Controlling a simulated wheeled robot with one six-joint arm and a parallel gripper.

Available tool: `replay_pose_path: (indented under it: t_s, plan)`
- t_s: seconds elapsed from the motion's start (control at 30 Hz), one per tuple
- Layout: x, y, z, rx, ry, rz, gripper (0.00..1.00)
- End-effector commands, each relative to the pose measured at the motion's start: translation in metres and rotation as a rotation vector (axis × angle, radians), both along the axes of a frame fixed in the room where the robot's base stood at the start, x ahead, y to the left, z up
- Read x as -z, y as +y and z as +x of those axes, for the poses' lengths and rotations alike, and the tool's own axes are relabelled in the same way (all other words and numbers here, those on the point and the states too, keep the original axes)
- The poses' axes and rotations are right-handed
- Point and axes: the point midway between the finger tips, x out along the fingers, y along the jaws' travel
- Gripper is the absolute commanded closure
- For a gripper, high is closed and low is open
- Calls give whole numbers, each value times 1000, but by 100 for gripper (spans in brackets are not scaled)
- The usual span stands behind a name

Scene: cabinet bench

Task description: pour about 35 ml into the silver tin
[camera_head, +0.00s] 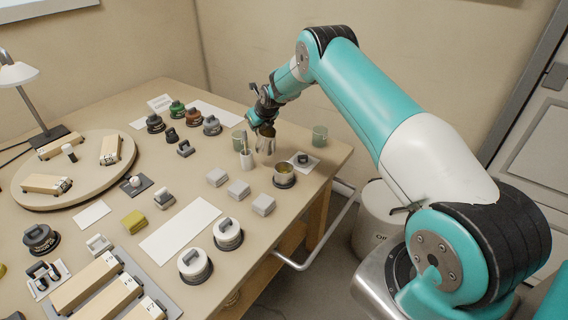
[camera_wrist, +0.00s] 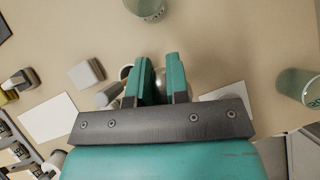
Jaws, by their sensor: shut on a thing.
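My gripper (camera_head: 264,124) is shut on a shiny metallic vessel (camera_head: 265,145), held above the bench near its right-hand end. The vessel also shows between the teal fingers (camera_wrist: 161,82) in the wrist view, mostly hidden by them. I cannot tell its exact tilt, and no stream of liquid shows.
Green cups stand behind (camera_head: 239,139) and right (camera_head: 320,134) of the vessel. Pale blocks (camera_head: 263,205) lie in front. A small dark item rests on a white card (camera_head: 302,168) beside the tin.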

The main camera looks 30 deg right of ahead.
Motion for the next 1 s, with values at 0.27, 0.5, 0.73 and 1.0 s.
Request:
replay_pose_path:
  t_s: [0.27, 0.5, 0.73, 1.0]
  plan:
    - [12, -2, -21, 1, -178, 16, 100]
    - [-7, -4, -42, 2, -331, 30, 100]
    - [-10, -5, -59, 3, -481, 42, 100]
    - [-14, -7, -71, 2, -648, 55, 100]
